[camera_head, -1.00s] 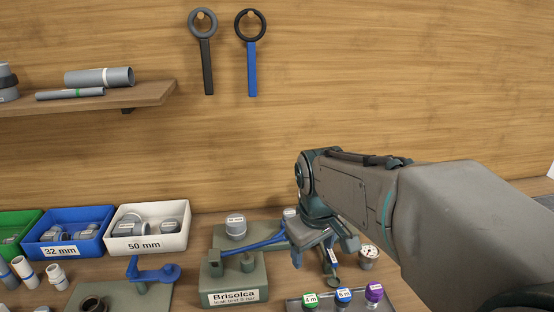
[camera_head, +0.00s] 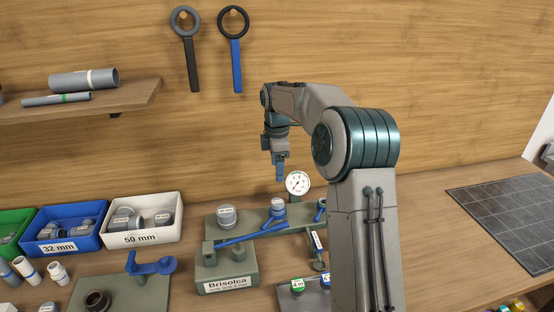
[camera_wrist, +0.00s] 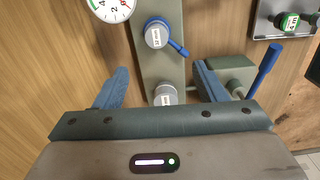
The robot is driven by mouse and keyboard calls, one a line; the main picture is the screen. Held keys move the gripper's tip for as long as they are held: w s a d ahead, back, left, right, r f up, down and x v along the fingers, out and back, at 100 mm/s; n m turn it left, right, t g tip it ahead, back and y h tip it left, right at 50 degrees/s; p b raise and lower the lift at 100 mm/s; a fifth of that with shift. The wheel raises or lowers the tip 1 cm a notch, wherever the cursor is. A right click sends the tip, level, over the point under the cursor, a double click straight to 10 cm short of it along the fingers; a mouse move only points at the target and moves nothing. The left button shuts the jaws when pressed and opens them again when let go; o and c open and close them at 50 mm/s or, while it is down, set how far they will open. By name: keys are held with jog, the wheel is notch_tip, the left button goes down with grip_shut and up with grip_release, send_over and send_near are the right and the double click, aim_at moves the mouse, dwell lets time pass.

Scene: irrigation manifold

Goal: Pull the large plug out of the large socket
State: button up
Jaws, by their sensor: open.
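A grey-green manifold plate (camera_head: 250,225) stands on the bench. I cannot read for certain which is the large plug; the sockets are hidden beneath the caps. My gripper (camera_head: 280,170) points down above the middle cap, apart from it.
A pressure gauge (camera_head: 298,183) stands close behind my gripper. Blue levers lie along the manifold, and the Brisolca block (camera_head: 227,275) stands in front. A white 50 mm bin (camera_head: 140,238) is to the left. A tray of coloured caps (camera_head: 300,298) is in front.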

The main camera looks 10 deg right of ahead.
aim_at(277, 201)
jog(key=f, duration=0.4)
jog(key=f+p, duration=0.1)
jog(key=f, duration=0.4)
jog(key=f+p, duration=0.1)
jog(key=f, duration=0.4)
jog(key=shift+w+d, duration=0.1)
jog(key=shift+w, duration=0.3)
jog(key=c, duration=1.2)
jog(key=shift+r, duration=0.25)
jog(key=shift+r+p, duration=0.7)
jog(key=shift+r, duration=0.05)
jog(key=shift+r, duration=0.25)
jog(key=shift+r+p, duration=0.6)
jog(key=shift+r, duration=0.15)
